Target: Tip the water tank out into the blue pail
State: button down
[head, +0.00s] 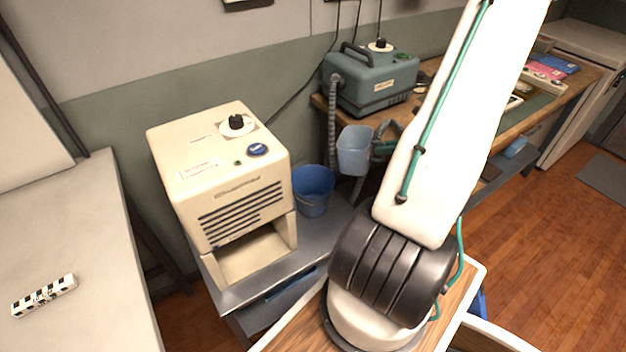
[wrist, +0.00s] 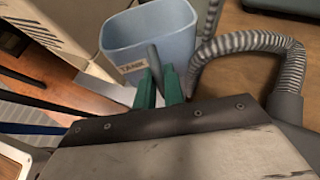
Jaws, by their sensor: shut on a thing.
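The water tank (head: 354,152) is a pale blue, open-topped tub. In the head view it hangs in the air, about upright, up and to the right of the blue pail. In the wrist view the tank (wrist: 150,38) carries a label reading "TANK", and its inside looks plain; I cannot tell the water level. My gripper (wrist: 160,85) has green fingers shut on the tank's grey handle. In the head view my gripper (head: 379,148) is at the tank's right side. The blue pail (head: 313,192) stands upright on the grey stand, right of the cream machine.
The cream dehumidifier (head: 225,190) has an empty bay at its lower front. A teal machine (head: 370,80) with a grey hose (head: 332,120) stands on the wooden bench behind the tank. The hose (wrist: 250,42) runs close to the tank. A patterned strip lies on the left table (head: 80,240).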

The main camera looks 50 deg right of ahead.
aim_at(341, 146)
jog(key=f+g, duration=0.1)
jog(key=w+f, duration=0.1)
jog(key=f, duration=0.1)
jog(key=w+a+f+g+h, duration=0.1)
jog(key=shift+w+f+g, duration=0.15)
jog(key=shift+f+g, duration=0.1)
jog(key=shift+g, duration=0.05)
jog(key=w+g, duration=0.1)
jog(key=w+a+f+g, duration=0.1)
jog(key=w+f+h, duration=0.1)
jog(key=shift+w+a+g+p, duration=0.25)
jog(key=shift+w+g+p, duration=0.1)
jog(key=shift+g, duration=0.05)
jog(key=w+g, duration=0.1)
jog(key=w+a+g+h+p, duration=0.1)
jog(key=g, duration=0.1)
jog(key=shift+w+r+n, duration=0.1)
jog(key=shift+w+n, duration=0.2)
jog(key=shift+w, duration=0.05)
jog(key=shift+w+a+r+g+h+p, duration=0.35)
jog(key=shift+w+r+g+h+p, duration=0.25)
jog(key=shift+w+g, duration=0.25)
jog(key=shift+w+a+f+g, duration=0.2)
jog(key=shift+w+a+g, duration=0.15)
jog(key=shift+w+g, duration=0.35)
jog(key=w, duration=0.1)
jog(key=w+g+p, duration=0.1)
jog(key=w+a+g+h+p, duration=0.1)
jog(key=shift+a+r, duration=0.1)
jog(key=shift+r, duration=0.25)
